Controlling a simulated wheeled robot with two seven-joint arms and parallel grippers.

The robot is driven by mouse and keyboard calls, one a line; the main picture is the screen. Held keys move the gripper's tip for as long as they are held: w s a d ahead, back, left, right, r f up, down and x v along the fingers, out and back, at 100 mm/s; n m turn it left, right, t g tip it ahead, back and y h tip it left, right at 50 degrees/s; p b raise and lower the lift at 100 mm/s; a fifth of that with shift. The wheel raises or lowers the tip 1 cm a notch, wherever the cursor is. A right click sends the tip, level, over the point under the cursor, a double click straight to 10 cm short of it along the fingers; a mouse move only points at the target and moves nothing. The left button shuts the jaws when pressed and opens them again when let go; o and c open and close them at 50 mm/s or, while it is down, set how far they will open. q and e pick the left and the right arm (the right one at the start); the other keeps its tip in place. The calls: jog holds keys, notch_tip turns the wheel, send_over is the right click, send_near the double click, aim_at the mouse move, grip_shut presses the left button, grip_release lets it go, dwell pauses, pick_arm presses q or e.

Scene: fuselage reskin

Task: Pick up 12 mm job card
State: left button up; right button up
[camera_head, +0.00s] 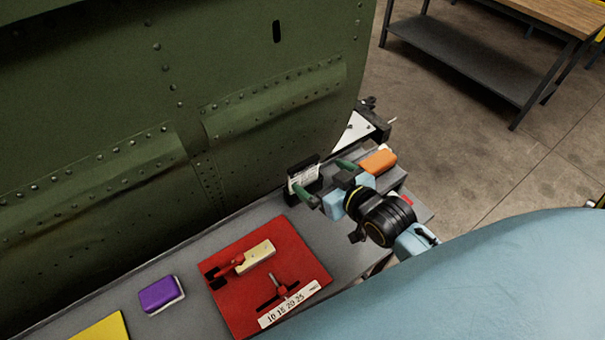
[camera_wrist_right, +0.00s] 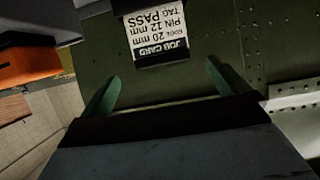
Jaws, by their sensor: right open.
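The job card (camera_head: 303,177) is a small white printed card standing upright in a dark holder (camera_head: 290,195) on the grey bench, close to the green fuselage panel. In the right wrist view the card (camera_wrist_right: 158,33) appears upside down and reads "JOB CARD", "20 mm", "PIN 12 mm" and "TAG PASS". My right gripper (camera_head: 323,179) has green fingers, spread apart and empty. In the right wrist view the card lies ahead of the open fingers (camera_wrist_right: 163,76), between their lines, with a gap visible. My left gripper is not in view.
An orange block (camera_head: 378,161) sits just right of my right gripper. A red board (camera_head: 245,300) with clamp-like tools and a numbered strip lies at the front. A purple block (camera_head: 160,295) and yellow sheet (camera_head: 100,328) are further left. The riveted green fuselage (camera_head: 100,110) walls the far side.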

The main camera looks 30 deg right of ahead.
aim_at(305, 168)
jog(key=shift+x, duration=0.8)
jog(key=shift+w+a+f, duration=0.1)
jog(key=shift+w+f, duration=0.05)
jog(key=shift+w, duration=0.15)
jog(key=shift+x, duration=0.95)
jog(key=x, duration=0.2)
jog(key=shift+w+a+f, duration=0.1)
jog(key=shift+w, duration=0.2)
jog(key=shift+w+f, duration=0.15)
jog(key=shift+w, duration=0.15)
jog(key=shift+w+f, duration=0.1)
jog(key=shift+w, duration=0.05)
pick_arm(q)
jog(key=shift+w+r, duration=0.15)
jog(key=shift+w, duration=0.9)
pick_arm(e)
jog(key=c, duration=0.9)
